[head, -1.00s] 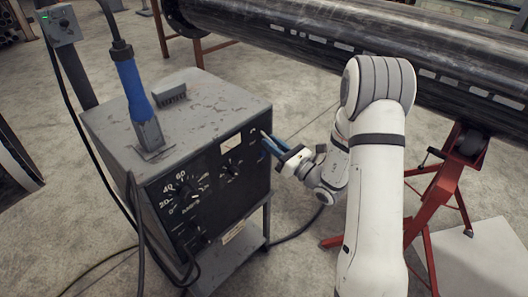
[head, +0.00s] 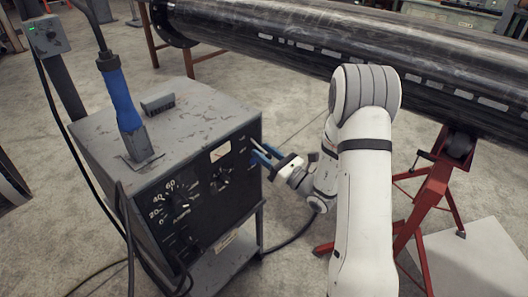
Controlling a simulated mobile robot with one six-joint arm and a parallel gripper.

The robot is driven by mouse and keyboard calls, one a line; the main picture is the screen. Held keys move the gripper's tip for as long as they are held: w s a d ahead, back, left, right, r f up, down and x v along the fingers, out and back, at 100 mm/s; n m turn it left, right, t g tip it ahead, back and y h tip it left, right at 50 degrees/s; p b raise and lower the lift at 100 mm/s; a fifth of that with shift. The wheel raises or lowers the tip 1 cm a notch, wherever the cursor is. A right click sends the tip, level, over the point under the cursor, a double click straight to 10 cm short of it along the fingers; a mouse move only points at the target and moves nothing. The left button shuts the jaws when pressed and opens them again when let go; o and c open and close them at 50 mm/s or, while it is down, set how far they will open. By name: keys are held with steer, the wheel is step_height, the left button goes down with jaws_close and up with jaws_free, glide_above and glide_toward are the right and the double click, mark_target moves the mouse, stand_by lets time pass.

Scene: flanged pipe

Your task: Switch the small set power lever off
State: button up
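The small set is a grey, scuffed metal box with a black front panel (head: 205,190) in the left half of the head view. The panel carries a large numbered dial (head: 178,203), a small meter window (head: 221,152) and a smaller knob (head: 221,178). My gripper (head: 257,157) has blue fingers and reaches in from the right to the panel's upper right edge. Its tips are at or very close to the panel. The power lever cannot be made out clearly; the fingers may cover it. The finger gap is too small to tell whether anything is held.
A blue-handled tool (head: 121,95) and a dark brush-like block (head: 158,103) stand on the box top. Cables hang at its left. A large black pipe (head: 350,45) crosses behind, on a red stand (head: 437,185).

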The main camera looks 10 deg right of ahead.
steer(key=v, duration=0.7)
stand_by(0.3)
